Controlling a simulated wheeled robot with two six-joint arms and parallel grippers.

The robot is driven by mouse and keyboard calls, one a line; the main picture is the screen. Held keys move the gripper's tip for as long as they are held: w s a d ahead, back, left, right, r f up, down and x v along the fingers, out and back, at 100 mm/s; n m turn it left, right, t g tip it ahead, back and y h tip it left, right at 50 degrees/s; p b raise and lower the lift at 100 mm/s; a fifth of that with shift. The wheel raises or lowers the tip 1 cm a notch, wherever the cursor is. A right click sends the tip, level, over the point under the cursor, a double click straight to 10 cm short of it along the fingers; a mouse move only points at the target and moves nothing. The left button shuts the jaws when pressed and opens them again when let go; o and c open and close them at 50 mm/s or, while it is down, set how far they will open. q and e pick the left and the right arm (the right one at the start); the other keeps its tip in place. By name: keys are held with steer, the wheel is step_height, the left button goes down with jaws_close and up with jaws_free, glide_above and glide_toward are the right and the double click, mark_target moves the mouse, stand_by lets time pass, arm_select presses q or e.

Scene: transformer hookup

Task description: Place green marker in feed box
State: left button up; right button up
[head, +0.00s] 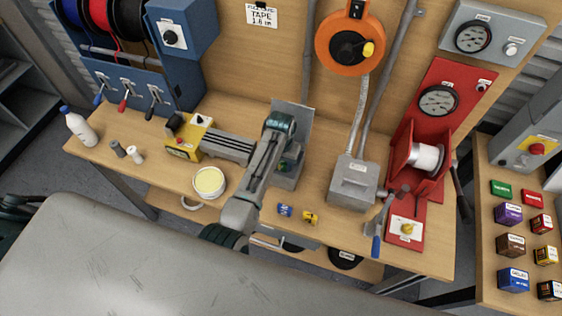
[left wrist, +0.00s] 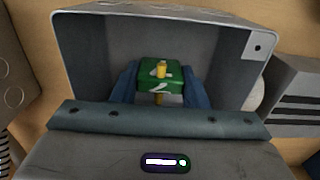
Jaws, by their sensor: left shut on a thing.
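The green marker (left wrist: 160,75) is a small green block with a white mark and a yellow stub on top. My left gripper (left wrist: 160,85) is shut on it, with a blue finger on each side. The grey feed box (head: 290,176) stands open on the bench, its lid raised at the back. Its grey inner walls (left wrist: 90,50) surround the marker in the left wrist view. In the head view my left arm reaches over the box and a bit of green shows by it. I cannot tell whether the marker touches the bottom. My right gripper is not in view.
A blue block (head: 285,210) and a yellow block (head: 310,217) lie in front of the box. A yellow device (head: 189,138) and a cream-filled cup (head: 209,182) stand left. A grey box (head: 353,183) and a red winch (head: 425,160) stand right.

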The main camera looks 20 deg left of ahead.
arm_select(q)
steer(key=shift+f, duration=0.1)
steer(key=o, duration=1)
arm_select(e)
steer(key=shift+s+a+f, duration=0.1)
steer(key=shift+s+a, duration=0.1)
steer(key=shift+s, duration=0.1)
arm_select(q)
steer(key=shift+o, duration=0.2)
step_height(320, 180, up, 12)
steer(key=b, duration=0.3)
steer(key=shift+b, duration=0.3)
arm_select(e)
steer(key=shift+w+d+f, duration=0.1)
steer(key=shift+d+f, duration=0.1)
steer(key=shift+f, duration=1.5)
